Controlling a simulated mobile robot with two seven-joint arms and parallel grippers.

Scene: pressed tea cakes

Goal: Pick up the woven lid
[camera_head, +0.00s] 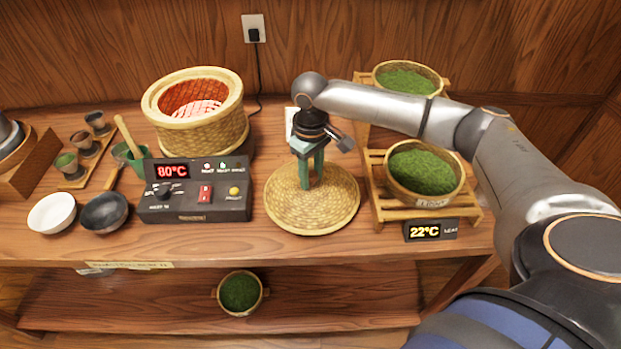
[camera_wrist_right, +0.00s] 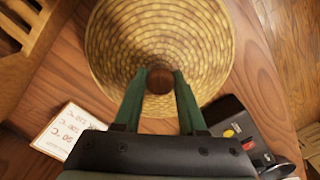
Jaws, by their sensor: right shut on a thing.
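The woven lid (camera_head: 318,212) is a round, tan, shallow wicker disc lying on the wooden table, between the control box and the wooden rack. My right gripper (camera_head: 311,183) points straight down over its middle. In the right wrist view the lid (camera_wrist_right: 160,35) fills the upper middle, and the green fingers of my right gripper (camera_wrist_right: 160,85) are shut on a small brown knob (camera_wrist_right: 159,80) at the lid's centre. The lid appears to rest on the table; any small gap under it cannot be told. My left gripper is not in view.
A woven basket heater (camera_head: 205,135) with a glowing inside stands behind the control box (camera_head: 195,205). A rack (camera_head: 380,215) with bowls of green leaf (camera_head: 422,173) stands right of the lid. White (camera_head: 52,213) and black bowls (camera_head: 104,212) sit left.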

